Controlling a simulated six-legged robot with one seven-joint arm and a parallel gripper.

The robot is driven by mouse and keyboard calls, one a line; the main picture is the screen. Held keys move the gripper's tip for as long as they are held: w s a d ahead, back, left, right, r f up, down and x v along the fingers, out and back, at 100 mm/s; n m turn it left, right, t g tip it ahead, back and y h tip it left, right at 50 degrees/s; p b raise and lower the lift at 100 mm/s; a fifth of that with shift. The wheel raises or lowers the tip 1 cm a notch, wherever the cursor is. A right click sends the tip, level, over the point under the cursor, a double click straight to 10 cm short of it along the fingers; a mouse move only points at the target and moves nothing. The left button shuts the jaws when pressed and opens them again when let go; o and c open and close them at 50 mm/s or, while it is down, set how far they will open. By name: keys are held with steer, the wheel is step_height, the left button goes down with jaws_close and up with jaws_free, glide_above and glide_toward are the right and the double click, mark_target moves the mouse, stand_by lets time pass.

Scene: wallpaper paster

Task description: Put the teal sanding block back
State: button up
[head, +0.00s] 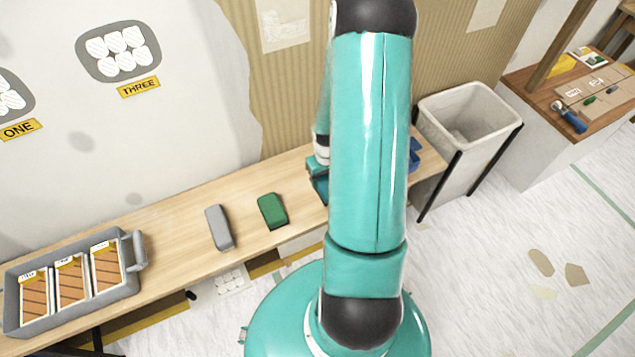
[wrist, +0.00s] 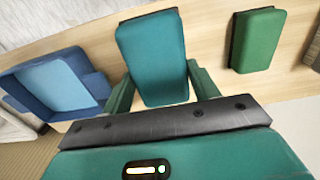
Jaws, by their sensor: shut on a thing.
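The teal sanding block (wrist: 152,55) is between the two fingers of my gripper (wrist: 160,86) in the wrist view. The gripper is shut on its sides. The block lies over the wooden bench, with a blue open tray (wrist: 55,85) to its left and a green block (wrist: 257,40) to its right. I cannot tell whether the block touches the bench. In the head view my arm hides most of the gripper and the block. The blue tray (head: 414,155) shows only partly there, behind my arm.
The wooden bench (head: 180,205) also bears the green block (head: 272,211), a grey block (head: 219,228) and a grey handled tray (head: 137,250) with three cards. A pale bin (head: 470,110) stands past the bench's right end. Bench between grey tray and grey block is clear.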

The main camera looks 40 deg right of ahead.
steer(key=w+f, duration=0.2)
steer(key=f, duration=0.1)
steer(key=w+f, duration=0.1)
steer(key=f, duration=0.1)
steer(key=shift+w+d, duration=0.35)
steer(key=shift+w, duration=0.05)
steer(key=shift+w+f, duration=0.15)
steer(key=shift+f, duration=1.45)
steer(key=shift+f, duration=0.15)
steer(key=o, duration=1)
step_height(320, 180, up, 12)
steer(key=shift+r, duration=0.2)
